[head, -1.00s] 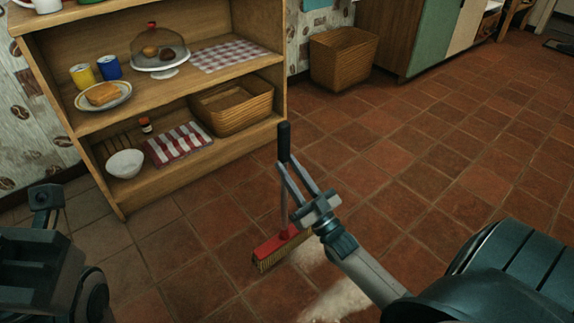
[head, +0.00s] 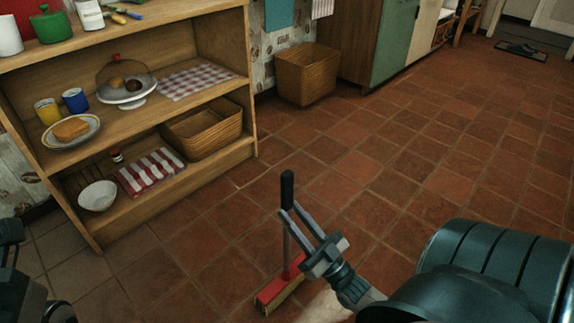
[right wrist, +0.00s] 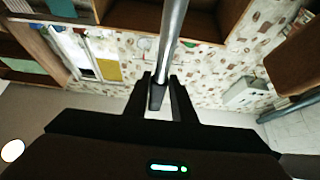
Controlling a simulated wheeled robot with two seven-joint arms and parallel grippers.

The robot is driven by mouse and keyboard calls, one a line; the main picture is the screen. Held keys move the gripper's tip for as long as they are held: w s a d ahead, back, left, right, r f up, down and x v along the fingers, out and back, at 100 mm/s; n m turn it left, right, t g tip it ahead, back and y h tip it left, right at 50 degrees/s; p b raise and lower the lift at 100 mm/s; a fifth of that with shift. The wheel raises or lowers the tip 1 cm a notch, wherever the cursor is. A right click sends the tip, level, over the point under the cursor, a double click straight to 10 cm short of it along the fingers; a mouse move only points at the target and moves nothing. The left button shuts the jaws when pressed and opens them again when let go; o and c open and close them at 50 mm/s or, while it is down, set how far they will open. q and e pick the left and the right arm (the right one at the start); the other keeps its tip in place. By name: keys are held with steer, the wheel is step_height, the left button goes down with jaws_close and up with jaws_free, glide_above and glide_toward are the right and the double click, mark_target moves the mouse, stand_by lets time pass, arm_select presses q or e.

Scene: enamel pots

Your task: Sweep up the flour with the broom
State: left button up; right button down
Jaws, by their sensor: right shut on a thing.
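The broom has a red head (head: 276,288) with pale bristles, a grey shaft and a black grip (head: 287,190) on top. It stands nearly upright on the tiles. In the right wrist view the grey shaft (right wrist: 173,40) runs up from between the fingers (right wrist: 160,95). A patch of pale flour (head: 322,308) lies on the floor beside the broom head, partly hidden by my right arm. My left arm shows at the lower left edge, but its fingertips are not in view.
A wooden shelf (head: 225,158) stands at the left with a basket, a bowl, plates and cans. A wicker basket (head: 306,75) stands on the floor by the back wall, next to a green cabinet (head: 392,45). The tiled floor at the centre and right is clear.

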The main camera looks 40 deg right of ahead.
steer(key=shift+s, duration=0.1)
steer(key=s+p, duration=0.3)
steer(key=s, duration=0.9)
steer(key=shift+d+f, duration=0.35)
steer(key=shift+d, duration=0.1)
steer(key=shift+s, duration=0.2)
steer(key=s+d+p, duration=0.1)
steer(key=s+p, duration=0.1)
steer(key=s, duration=1)
steer(key=shift+s+r, duration=0.25)
steer(key=shift+r, duration=0.05)
